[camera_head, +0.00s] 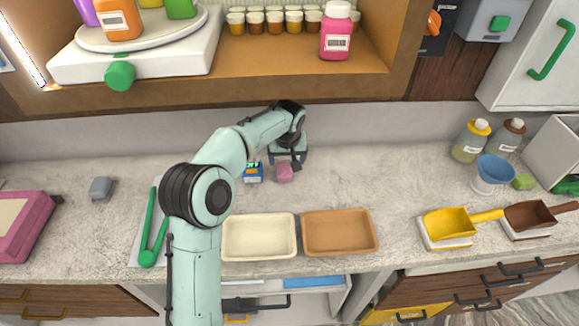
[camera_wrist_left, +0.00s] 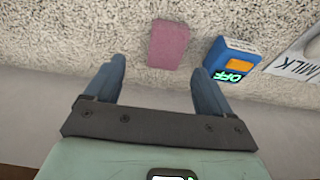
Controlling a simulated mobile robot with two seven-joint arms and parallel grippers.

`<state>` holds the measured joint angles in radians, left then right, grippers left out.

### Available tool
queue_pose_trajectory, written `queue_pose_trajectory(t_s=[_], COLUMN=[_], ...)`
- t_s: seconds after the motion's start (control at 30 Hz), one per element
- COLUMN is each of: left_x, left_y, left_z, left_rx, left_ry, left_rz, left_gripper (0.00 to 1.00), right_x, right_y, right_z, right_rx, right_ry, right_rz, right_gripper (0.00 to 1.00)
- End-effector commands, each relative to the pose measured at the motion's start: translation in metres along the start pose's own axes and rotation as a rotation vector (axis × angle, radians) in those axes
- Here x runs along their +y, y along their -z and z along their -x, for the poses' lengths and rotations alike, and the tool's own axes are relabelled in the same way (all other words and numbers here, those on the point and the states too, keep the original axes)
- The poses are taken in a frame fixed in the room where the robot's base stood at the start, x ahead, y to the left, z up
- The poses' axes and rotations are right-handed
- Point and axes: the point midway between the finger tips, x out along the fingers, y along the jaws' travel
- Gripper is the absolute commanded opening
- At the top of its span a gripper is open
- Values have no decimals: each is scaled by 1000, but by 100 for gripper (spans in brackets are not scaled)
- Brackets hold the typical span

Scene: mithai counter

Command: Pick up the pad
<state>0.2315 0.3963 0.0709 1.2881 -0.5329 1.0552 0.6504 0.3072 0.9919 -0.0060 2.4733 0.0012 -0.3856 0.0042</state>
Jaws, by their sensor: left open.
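A small pink pad (camera_head: 284,173) lies on the speckled counter, just in front of my left gripper (camera_head: 287,158) in the head view. In the left wrist view the pink pad (camera_wrist_left: 168,45) lies flat ahead of the gap between my left fingertips (camera_wrist_left: 160,78). The fingers are open and empty, and the pad appears apart from them. My right gripper is in neither view.
A small blue device (camera_wrist_left: 234,58) reading OFF sits close beside the pad. A white item marked MILK (camera_wrist_left: 298,62) lies past it. A cream tray (camera_head: 260,215) and a tan tray (camera_head: 340,212) stand nearer the front.

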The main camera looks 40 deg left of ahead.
Motion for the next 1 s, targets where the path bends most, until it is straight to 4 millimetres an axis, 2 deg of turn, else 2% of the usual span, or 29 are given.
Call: queue_pose_trajectory(t_s=[0.4, 0.7, 0.77, 0.8, 0.9, 1.0], left_x=[-7, -7, -7, -7, -7, -7], left_y=[-4, -4, -4, -4, -4, -4], left_z=[-54, -59, -59, -59, -59, -59], left_rx=[-2, -1, -1, -1, -1, -1], left_ry=[-1, -1, -1, -1, -1, -1], left_rz=[0, 0, 0, 0, 0, 0], left_gripper=[83, 83, 63, 50, 24, 24], right_x=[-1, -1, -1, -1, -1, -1], right_y=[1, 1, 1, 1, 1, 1], right_z=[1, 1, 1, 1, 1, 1], right_rx=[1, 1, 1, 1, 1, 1], right_ry=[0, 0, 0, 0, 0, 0], right_rz=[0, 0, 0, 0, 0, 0], right_gripper=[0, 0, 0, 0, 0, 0])
